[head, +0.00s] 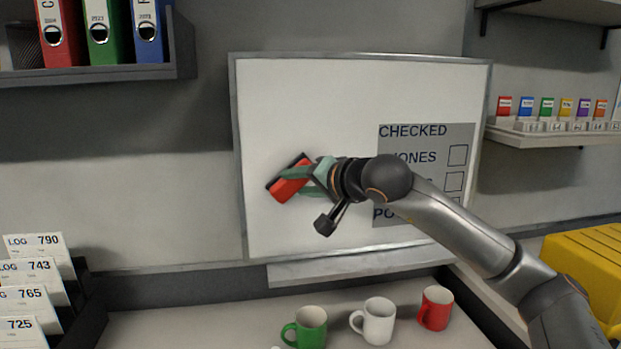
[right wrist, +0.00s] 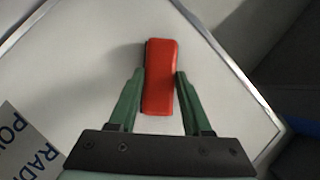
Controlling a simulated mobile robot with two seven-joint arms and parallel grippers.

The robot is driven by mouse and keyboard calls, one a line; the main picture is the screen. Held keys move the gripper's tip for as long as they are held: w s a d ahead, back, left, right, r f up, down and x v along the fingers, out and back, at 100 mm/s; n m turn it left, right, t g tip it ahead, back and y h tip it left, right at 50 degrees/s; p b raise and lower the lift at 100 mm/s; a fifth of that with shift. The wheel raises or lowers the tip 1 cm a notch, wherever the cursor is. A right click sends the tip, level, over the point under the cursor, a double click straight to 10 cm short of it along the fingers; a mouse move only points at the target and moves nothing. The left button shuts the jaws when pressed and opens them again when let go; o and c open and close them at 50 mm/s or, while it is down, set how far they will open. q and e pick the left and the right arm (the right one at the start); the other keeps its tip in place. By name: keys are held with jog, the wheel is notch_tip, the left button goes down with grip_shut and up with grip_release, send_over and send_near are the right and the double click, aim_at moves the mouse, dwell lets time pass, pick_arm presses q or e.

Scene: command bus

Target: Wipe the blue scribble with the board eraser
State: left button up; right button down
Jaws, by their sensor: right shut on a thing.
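The board eraser (head: 289,186) is red with a dark face and is held tilted at the left-middle of the whiteboard (head: 300,90). My right gripper (head: 316,175) is shut on it. In the right wrist view the eraser (right wrist: 161,75) sits between the two green fingers of the right gripper (right wrist: 158,88), against or very near the white board surface (right wrist: 215,75); I cannot tell if it touches. No blue scribble shows on the visible part of the board; the eraser and my arm hide some of it. My left gripper is not in view.
A grey checklist panel (head: 425,131) is on the board's right side, partly behind my arm. A green mug (head: 311,325), a white mug (head: 379,322) and a red mug (head: 436,308) stand on the counter below. Log cards (head: 35,265) are at left, a yellow case (head: 590,260) at right.

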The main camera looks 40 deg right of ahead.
jog(key=shift+w+a+p, duration=0.25)
jog(key=shift+w+a, duration=0.3)
jog(key=shift+a, duration=0.55)
jog(key=shift+w+a+p, duration=0.25)
jog(key=shift+w+a, duration=0.25)
jog(key=shift+a, duration=0.55)
jog(key=shift+w+a+p, duration=0.25)
jog(key=shift+w+a, duration=0.3)
jog(key=shift+a, duration=0.55)
jog(key=shift+s+a+b, duration=0.35)
jog(key=shift+s+a, duration=0.1)
jog(key=shift+s, duration=0.45)
jog(key=shift+s+a+b, duration=0.4)
jog(key=shift+s+a, duration=0.05)
jog(key=shift+s, duration=0.4)
jog(key=shift+s+a+b, duration=0.35)
jog(key=shift+s+a, duration=0.1)
jog(key=shift+s, duration=0.45)
jog(key=s, duration=0.1)
jog(key=s+a+b, duration=0.1)
jog(key=shift+s+a, duration=0.1)
jog(key=shift+s, duration=0.2)
